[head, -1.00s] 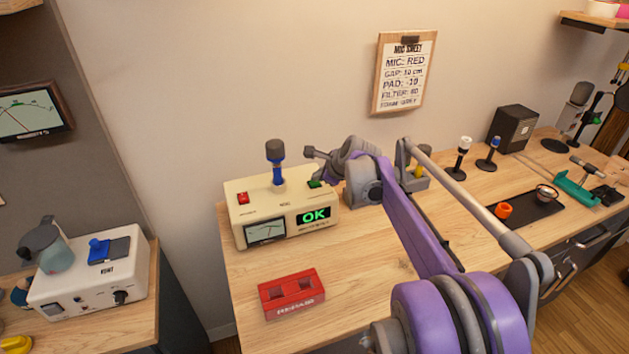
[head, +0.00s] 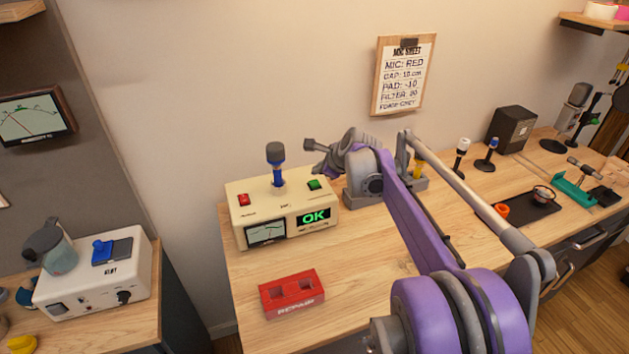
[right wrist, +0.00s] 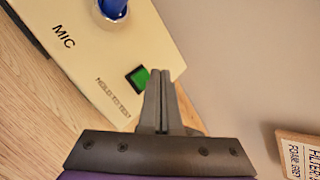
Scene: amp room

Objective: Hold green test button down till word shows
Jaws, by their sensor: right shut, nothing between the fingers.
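The cream MIC tester (head: 245,212) stands on the wooden bench, with a lit screen (head: 314,217) that shows "OK" in green. Its green test button (head: 314,184) is on the top near the right back. The button also shows in the right wrist view (right wrist: 140,77), beside the printed words "HOLD TO TEST". My right gripper (head: 317,172) is shut and empty, just above the button and apart from it in the head view. In the right wrist view its closed fingertips (right wrist: 161,72) appear right of the button. My left gripper is out of view.
A blue microphone (head: 277,165) stands upright in the tester, left of the button. A red switch (head: 243,199) is on the top left. A red REPAIR tray (head: 291,309) lies in front. A grey stand (head: 413,184) is to the right.

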